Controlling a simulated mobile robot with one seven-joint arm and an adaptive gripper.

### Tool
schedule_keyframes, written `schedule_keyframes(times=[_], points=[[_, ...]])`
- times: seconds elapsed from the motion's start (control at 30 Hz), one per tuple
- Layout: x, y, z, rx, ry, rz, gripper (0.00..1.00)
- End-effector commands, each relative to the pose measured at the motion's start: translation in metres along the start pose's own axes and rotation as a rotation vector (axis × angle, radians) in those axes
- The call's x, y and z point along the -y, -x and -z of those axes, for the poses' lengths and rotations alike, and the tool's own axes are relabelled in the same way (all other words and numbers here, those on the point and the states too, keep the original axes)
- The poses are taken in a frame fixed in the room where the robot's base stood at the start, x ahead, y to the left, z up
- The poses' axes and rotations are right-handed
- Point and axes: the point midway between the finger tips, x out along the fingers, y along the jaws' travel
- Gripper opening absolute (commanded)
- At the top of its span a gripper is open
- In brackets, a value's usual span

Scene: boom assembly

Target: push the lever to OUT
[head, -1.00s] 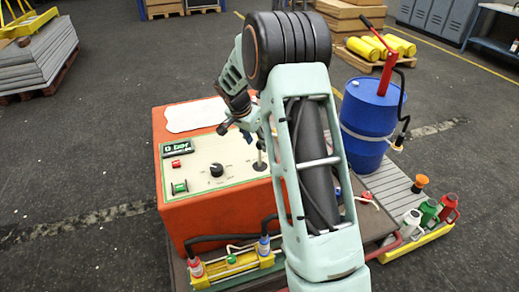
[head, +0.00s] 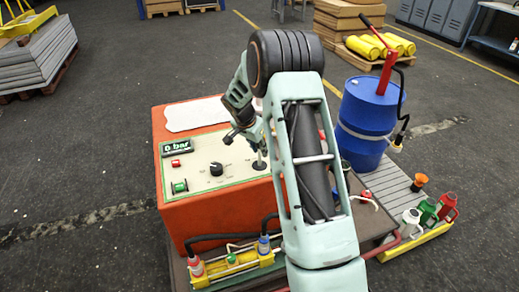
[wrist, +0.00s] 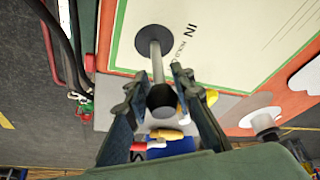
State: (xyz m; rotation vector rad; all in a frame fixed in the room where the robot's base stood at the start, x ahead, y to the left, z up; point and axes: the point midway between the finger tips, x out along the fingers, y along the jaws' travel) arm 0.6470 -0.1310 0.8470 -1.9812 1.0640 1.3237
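The lever is a metal rod with a dark knob on a round black base; in the wrist view its rod (wrist: 157,62) stands out from the panel and the knob lies between my fingers. In the head view the lever (head: 259,161) rises from the right part of the panel (head: 205,180), beside my arm. My gripper (wrist: 158,88) is open, one finger on each side of the lever, with a visible gap at the left finger. In the head view my gripper (head: 240,135) is partly hidden by my arm.
The orange cabinet (head: 215,212) carries the panel, a black knob (head: 216,169), a green button (head: 179,186) and a display reading 0 bar (head: 176,148). Hoses and a yellow valve block (head: 233,264) lie in front. A blue drum (head: 368,118) stands at right.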

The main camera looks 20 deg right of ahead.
Motion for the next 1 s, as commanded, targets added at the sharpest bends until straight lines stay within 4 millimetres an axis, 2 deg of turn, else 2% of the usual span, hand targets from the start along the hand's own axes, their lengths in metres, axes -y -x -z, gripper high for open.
schedule_keyframes(times=[0.1,0.47,1.0], points=[[0.000,0.000,0.000,0.000,0.000,0.000,0.00],[-0.002,0.000,0.002,0.017,-0.005,0.008,0.00],[-0.017,-0.015,0.020,0.281,-0.075,0.171,0.00]])
